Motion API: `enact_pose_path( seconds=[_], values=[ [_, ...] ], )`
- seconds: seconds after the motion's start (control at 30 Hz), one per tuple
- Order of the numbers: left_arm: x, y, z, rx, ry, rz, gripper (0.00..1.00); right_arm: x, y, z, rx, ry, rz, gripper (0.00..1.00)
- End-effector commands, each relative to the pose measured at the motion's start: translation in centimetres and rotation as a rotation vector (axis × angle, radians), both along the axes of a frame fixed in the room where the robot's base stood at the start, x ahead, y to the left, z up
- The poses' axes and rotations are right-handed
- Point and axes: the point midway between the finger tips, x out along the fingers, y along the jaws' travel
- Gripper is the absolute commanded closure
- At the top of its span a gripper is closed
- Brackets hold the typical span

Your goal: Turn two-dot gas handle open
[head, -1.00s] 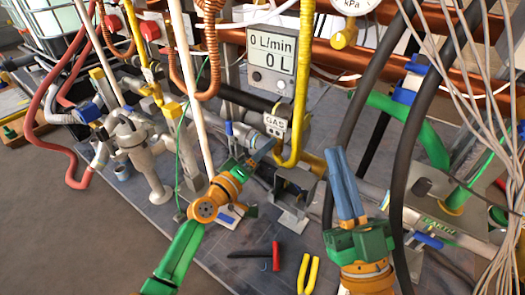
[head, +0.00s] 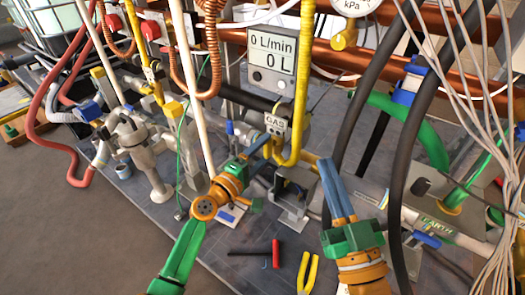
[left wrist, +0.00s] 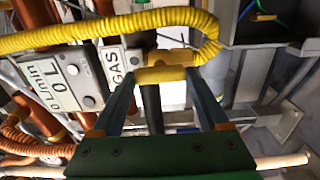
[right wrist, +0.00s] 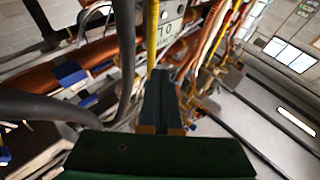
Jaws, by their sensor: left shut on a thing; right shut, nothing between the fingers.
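My left gripper (head: 262,145) is just below and left of the white GAS tag (head: 275,123) in the head view. In the left wrist view its fingers (left wrist: 160,88) are shut on a yellow handle (left wrist: 160,75), which lies crosswise between the tips. The handle is next to the GAS tag (left wrist: 122,62) and a yellow hose (left wrist: 100,30). I cannot make out dots on the tag. In the head view the gripper hides the handle. My right gripper (head: 333,178) is shut and empty, pointing up, right of the hose; its fingers also show in the right wrist view (right wrist: 160,85).
A flow display (head: 272,52) reads 0 L/min and 0 L. Black hoses (head: 350,130) and white cables (head: 485,100) hang close to my right gripper.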

Motion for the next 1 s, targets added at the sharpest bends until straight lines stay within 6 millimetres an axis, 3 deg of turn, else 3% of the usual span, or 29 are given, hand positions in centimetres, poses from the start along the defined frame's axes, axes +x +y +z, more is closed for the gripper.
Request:
enact_pose_path(
  seconds=[0.4, 0.43, 0.5, 0.77, 0.87, 1.0],
  values=[
    [0.0, 0.0, -0.1, -0.002, 0.005, -0.001, 0.78, 0.0, 0.0, -0.1, -0.001, 0.004, 0.0, 1.0],
    [0.0, 0.0, -0.1, -0.002, 0.005, -0.001, 0.15, 0.0, 0.0, -0.1, -0.001, 0.004, 0.0, 1.0],
    [0.0, 0.0, -0.1, -0.002, 0.005, -0.001, 0.0, 0.0, 0.0, -0.1, -0.001, 0.004, 0.0, 1.0],
    [-0.2, 0.1, 0.0, -0.001, 0.003, 0.0, 0.0, 0.1, 0.0, -0.1, -0.003, 0.011, -0.002, 1.0],
    [-0.8, 0.6, 0.0, -0.002, 0.004, 0.0, 0.0, 0.8, -0.3, -1.9, -0.029, 0.117, -0.014, 1.0],
    [-2.4, 1.6, 0.1, 0.0, 0.005, 0.0, 0.0, 1.3, -0.7, -5.9, -0.075, 0.328, -0.029, 1.0]
  ],
)
